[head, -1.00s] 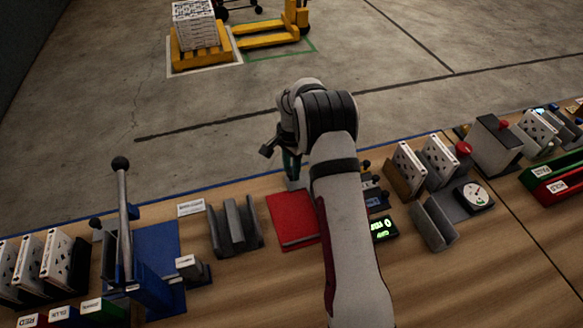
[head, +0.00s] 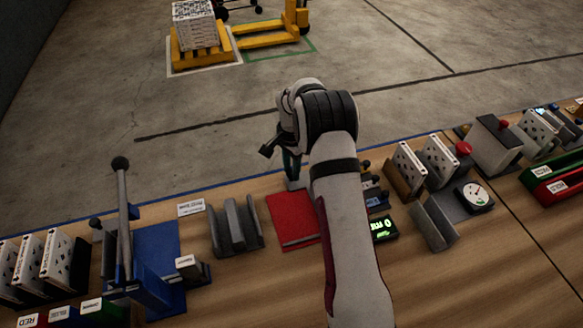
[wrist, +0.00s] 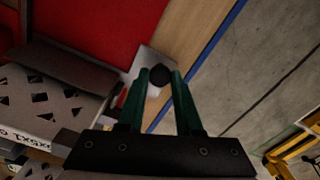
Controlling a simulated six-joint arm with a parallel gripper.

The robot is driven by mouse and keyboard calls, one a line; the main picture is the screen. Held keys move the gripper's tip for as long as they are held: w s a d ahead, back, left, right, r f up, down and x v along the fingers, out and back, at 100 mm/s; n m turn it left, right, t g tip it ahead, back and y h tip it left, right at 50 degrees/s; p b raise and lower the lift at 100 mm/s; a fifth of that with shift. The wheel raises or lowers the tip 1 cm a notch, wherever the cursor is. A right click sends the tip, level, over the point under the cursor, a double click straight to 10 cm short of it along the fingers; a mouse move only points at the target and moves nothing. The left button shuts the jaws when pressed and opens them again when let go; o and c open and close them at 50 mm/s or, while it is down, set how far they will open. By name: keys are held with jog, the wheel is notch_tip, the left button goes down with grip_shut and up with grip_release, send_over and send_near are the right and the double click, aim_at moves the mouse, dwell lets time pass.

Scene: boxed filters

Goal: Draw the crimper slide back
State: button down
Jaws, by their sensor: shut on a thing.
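My gripper has green fingers and shows in the wrist view (wrist: 160,78), shut on a round black knob (wrist: 160,75). The knob sits over a pale grey block (wrist: 150,60) beside a red plate (wrist: 105,20), which I take to be the crimper's slide and base. In the head view my gripper (head: 292,176) points down at the far edge of the red plate (head: 290,214). A dark grey bar (wrist: 65,68) lies across the red plate in the wrist view. My arm hides the right part of the plate in the head view.
A white boxed filter with black triangles (wrist: 45,100) is close to my gripper in the wrist view. A grey slotted holder (head: 235,228) stands left of the red plate, and a blue lever press (head: 155,255) further left. A green-lit display (head: 383,229) is right of my arm.

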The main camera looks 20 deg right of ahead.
jog(key=a, duration=1)
jog(key=shift+a, duration=0.3)
jog(key=c, duration=0.6)
grip_release()
jog(key=shift+r, duration=0.1)
notch_tip(320, 180, up, 16)
jog(key=shift+f, duration=0.15)
